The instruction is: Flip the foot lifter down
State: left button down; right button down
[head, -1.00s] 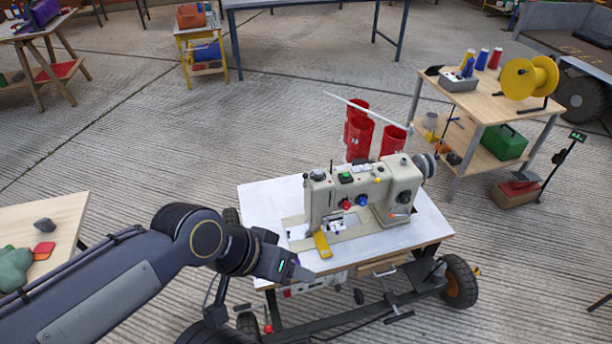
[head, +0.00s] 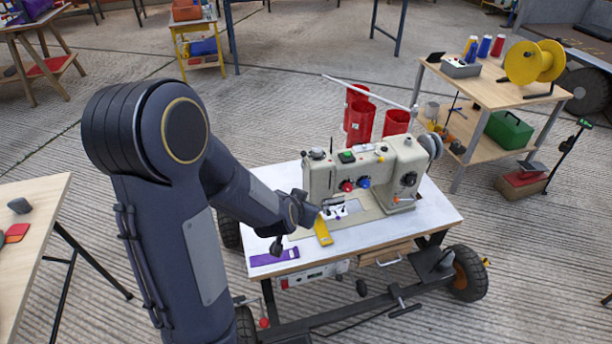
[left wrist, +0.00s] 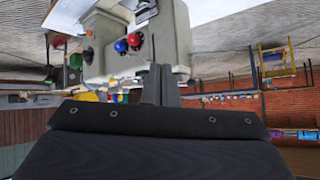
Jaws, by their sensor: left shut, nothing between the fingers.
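The beige sewing machine (head: 362,178) stands on a white-topped wheeled table (head: 440,213). Its needle and presser foot area is at the left end of the machine. The foot lifter itself is too small, or too hidden, to make out. My left gripper (head: 312,213) is at this left end, close beside the needle area; I cannot tell whether it touches. In the left wrist view the shut, empty fingers (left wrist: 160,85) point at the machine body (left wrist: 150,30), which appears upside down with red and blue knobs. My right gripper is out of view.
A yellow piece (head: 323,231) lies by the needle area, and a purple strip (head: 274,257) lies on the front left of the table. Red cups (head: 359,115) stand behind the machine. A wooden bench (head: 35,220) is at the left and a shelf cart (head: 490,90) at the right.

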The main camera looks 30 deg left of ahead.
pick_arm(q)
jog(key=w+a+f+m+t+y+b, duration=0.5)
jog(key=a+f+m+y+b, duration=0.15)
jog(key=f+m+b, duration=0.2)
jog(key=d+m+t, duration=0.1)
jog(key=m, duration=0.1)
jog(key=d+m+t+h, duration=0.1)
jog(key=d+m+t, duration=0.1)
jog(key=m, duration=0.1)
jog(key=w+d+m+t+b, duration=0.1)
jog(key=m+t, duration=0.1)
jog(key=m, duration=0.1)
jog(key=shift+d+r+h, duration=0.2)
jog(key=shift+r+h, duration=0.05)
jog(key=shift+r, duration=0.1)
jog(key=s+a+x, duration=0.1)
jog(key=a+x, duration=0.1)
jog(key=x, duration=1)
jog(key=shift+w+a+r, duration=0.25)
jog(key=shift+a+r, duration=0.2)
jog(key=shift+r, duration=0.05)
jog(key=shift+r, duration=0.15)
